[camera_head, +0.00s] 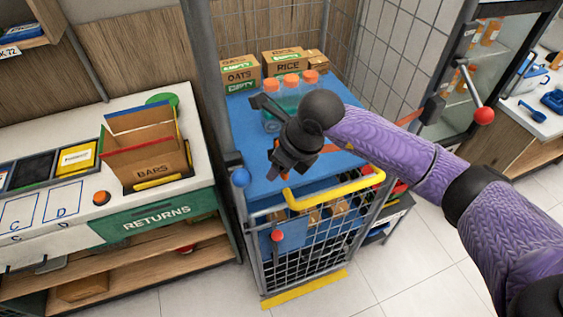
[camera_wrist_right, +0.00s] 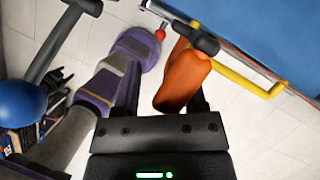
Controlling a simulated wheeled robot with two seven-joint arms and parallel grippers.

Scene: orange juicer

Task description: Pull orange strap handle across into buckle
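My right gripper (camera_head: 286,166) is above the front part of the blue cart top, its arm reaching in from the right. It appears closed around the orange strap handle (camera_wrist_right: 182,80), which fills the space in front of the palm in the right wrist view. Small orange parts of the handle show beside the dark fingers in the head view. An orange strap (camera_head: 408,118) runs from the right post toward the gripper, partly behind my arm. A dark fitting (camera_head: 232,159) sits on the left post above a blue ball knob (camera_head: 240,177); I cannot tell whether it is the buckle. My left gripper is out of view.
The cart holds bottles with orange caps (camera_head: 291,82) and boxes marked OATS (camera_head: 240,73) and RICE (camera_head: 288,66). A yellow bar (camera_head: 335,188) crosses its front. A red knob (camera_head: 278,236) stands lower. A returns counter (camera_head: 190,150) is close on the left.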

